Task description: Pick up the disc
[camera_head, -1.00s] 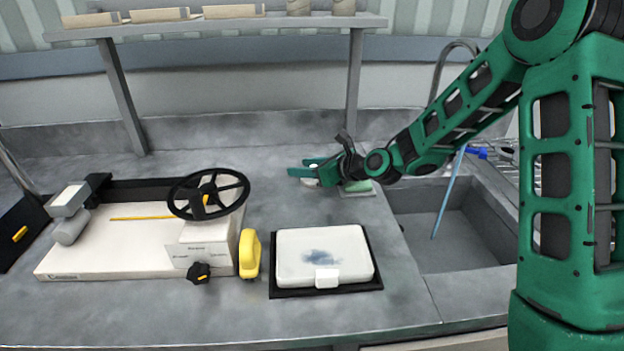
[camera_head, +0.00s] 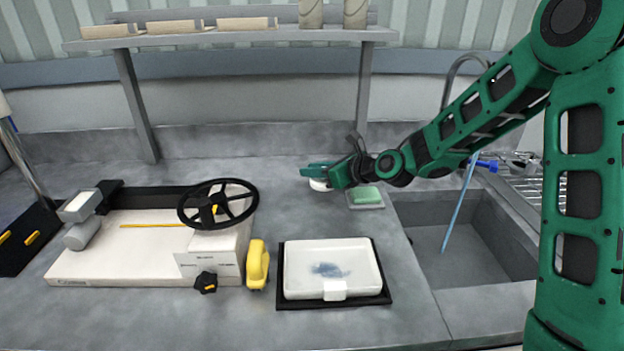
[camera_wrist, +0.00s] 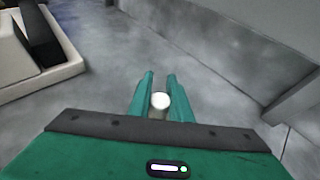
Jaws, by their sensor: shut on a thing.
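The disc (camera_head: 320,185) is a small white round piece near the back of the counter, left of the green soap block. My gripper (camera_head: 314,171) is over it, and its fingers hide part of the disc's top. In the wrist view, my gripper's two green fingers (camera_wrist: 160,78) are close together on either side of a round white top (camera_wrist: 160,101), held between them. I cannot tell for certain whether the disc's underside is clear of the counter.
A green block (camera_head: 366,194) on a grey dish lies right of the disc, beside the sink (camera_head: 470,235). A white tray (camera_head: 333,291) on a black mat stands in front. A white machine with a black handwheel (camera_head: 217,204) is at left. A shelf (camera_head: 240,37) spans the back.

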